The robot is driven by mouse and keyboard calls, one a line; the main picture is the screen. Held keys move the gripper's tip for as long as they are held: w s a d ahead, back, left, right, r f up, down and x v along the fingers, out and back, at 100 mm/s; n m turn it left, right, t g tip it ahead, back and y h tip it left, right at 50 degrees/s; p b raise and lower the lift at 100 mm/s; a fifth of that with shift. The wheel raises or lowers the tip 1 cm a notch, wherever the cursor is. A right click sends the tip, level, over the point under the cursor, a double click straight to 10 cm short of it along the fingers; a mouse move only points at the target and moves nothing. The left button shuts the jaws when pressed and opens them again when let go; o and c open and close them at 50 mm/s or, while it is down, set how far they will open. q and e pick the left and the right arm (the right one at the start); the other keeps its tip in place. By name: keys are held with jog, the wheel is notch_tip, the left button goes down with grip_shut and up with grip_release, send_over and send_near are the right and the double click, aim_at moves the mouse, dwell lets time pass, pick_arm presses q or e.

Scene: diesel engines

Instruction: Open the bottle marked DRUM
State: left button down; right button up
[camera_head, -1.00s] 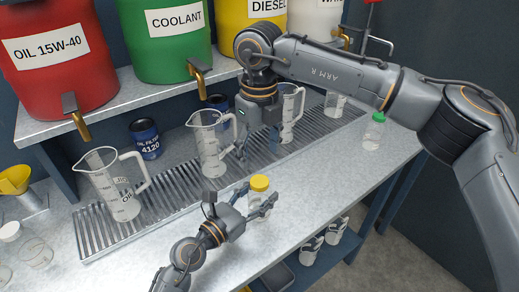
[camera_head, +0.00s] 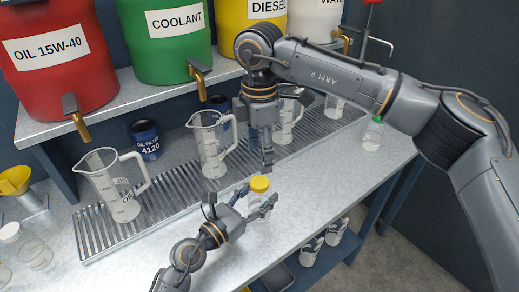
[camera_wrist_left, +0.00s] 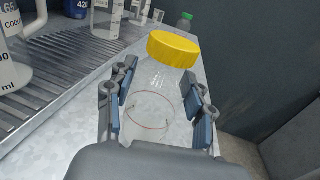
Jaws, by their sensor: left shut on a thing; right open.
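A clear bottle with a yellow cap (camera_head: 259,184) stands on the bench near its front edge. In the left wrist view its clear body is between my fingers and its yellow cap (camera_wrist_left: 173,49) is on. No DRUM mark is readable on it. My left gripper (camera_head: 257,203) is shut around the bottle's body, with blue pads on both sides of it (camera_wrist_left: 160,105). My right gripper (camera_head: 267,160) points down just above and behind the yellow cap, apart from it. It is open, seen nearly edge-on. It is not seen in the left wrist view.
Measuring jugs (camera_head: 209,148) stand on a slatted drip tray (camera_head: 165,195) behind. A green-capped bottle (camera_head: 373,134) is at right, and a clear bottle with a white cap (camera_head: 22,243) at far left. Drums with taps line the shelf above. The bench front edge is close.

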aim_at(260, 182)
jog(key=shift+f+m, duration=0.15)
jog(key=shift+m, duration=0.35)
jog(key=shift+f, duration=3.85)
jog(key=c, duration=1.3)
